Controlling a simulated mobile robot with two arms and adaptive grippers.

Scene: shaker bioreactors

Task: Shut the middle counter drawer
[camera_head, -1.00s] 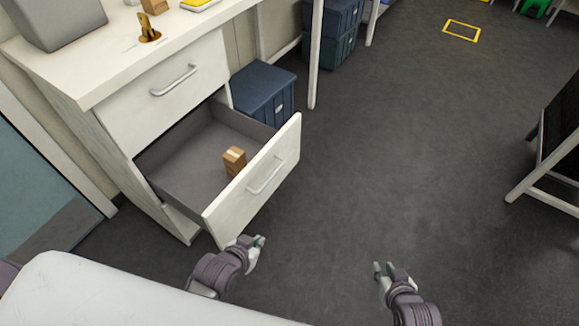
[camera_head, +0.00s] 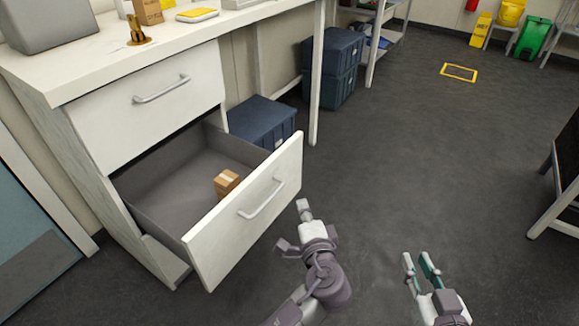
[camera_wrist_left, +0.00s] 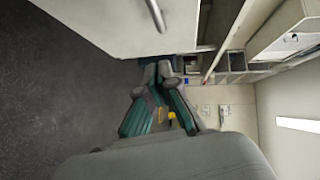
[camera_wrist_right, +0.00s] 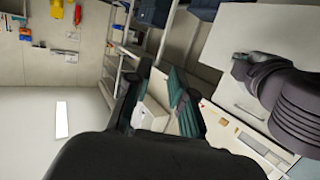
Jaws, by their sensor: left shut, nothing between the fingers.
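The middle counter drawer (camera_head: 245,214) is pulled well out below a closed upper drawer (camera_head: 165,98). It has a white front with a bar handle (camera_head: 262,199) and a grey inside. A small brown box (camera_head: 227,183) lies in it. My left gripper (camera_head: 304,207) is shut and empty, just right of the drawer front and apart from it. The drawer front (camera_wrist_left: 110,25) fills the upper left of the left wrist view, with the left fingertips (camera_wrist_left: 157,72) below it. My right gripper (camera_head: 421,258) is open and empty over the floor at the lower right.
The white counter (camera_head: 90,80) carries a grey box (camera_head: 45,22), a brass-coloured object (camera_head: 138,32) and a yellow item (camera_head: 197,14). Blue bins (camera_head: 262,122) stand on the floor beside the drawer. A dark board (camera_head: 560,175) stands at right. The floor between is clear.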

